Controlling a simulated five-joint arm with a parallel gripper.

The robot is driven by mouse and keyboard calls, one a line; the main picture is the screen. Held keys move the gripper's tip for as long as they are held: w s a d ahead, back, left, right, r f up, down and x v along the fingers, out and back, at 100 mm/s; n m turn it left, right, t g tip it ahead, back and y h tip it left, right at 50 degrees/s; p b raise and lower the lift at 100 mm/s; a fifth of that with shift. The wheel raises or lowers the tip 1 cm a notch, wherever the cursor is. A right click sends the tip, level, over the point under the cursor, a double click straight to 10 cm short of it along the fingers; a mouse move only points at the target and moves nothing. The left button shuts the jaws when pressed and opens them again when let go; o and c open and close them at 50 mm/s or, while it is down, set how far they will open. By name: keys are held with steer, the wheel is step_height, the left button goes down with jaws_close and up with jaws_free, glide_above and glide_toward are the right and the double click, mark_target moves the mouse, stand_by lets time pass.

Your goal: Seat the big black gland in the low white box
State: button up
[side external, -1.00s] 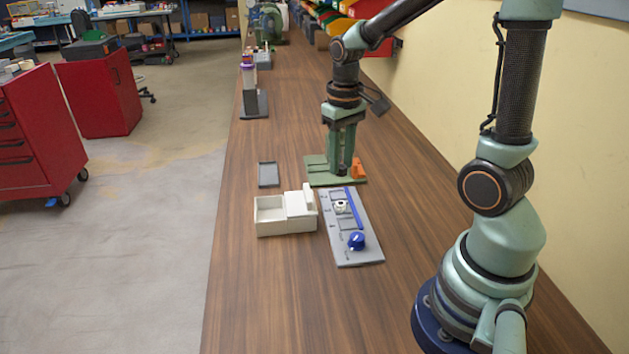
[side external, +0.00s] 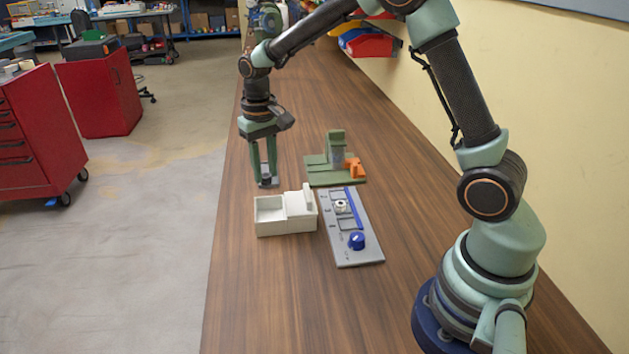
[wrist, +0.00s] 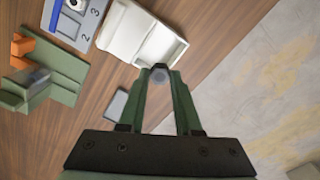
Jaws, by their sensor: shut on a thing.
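My gripper (side external: 265,178) is shut on the big black gland (side external: 266,181), a small dark piece between the fingertips. In the wrist view the gland (wrist: 160,76) shows as a dark round end between the tips of my gripper (wrist: 160,70). The low white box (side external: 285,228) stands on the bench, nearer the camera than my gripper. It has an open compartment on the left and a higher closed part on the right. In the wrist view the box (wrist: 122,30) lies just beyond the fingertips, apart from the gland as far as I can tell.
A green fixture (side external: 318,174) with an orange block (side external: 355,168) stands right of my gripper. A grey numbered panel (side external: 350,250) with a blue knob (side external: 356,240) lies right of the box. A small grey plate (wrist: 118,103) lies near my fingers. The bench's left edge is close.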

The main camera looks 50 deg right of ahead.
mark_target(266, 175)
steer(key=shift+f, duration=5.4)
steer(key=shift+f, duration=0.1)
steer(key=o, duration=1.1)
steer(key=shift+o, duration=0.4)
steer(key=shift+r, duration=3.5)
steer(key=shift+r, duration=0.1)
steer(key=s+r+n+t, duration=0.1)
steer(key=s+r, duration=0.2)
steer(key=r, duration=0.3)
steer(key=s+r+t, duration=0.1)
steer(key=s+r, duration=0.2)
steer(key=r, duration=0.2)
steer(key=s+a+r+n+t, duration=0.1)
steer(key=s+r, duration=0.4)
steer(key=s, duration=0.6)
steer(key=n+t, duration=0.1)
steer(key=t, duration=0.1)
steer(key=shift+t, duration=0.3)
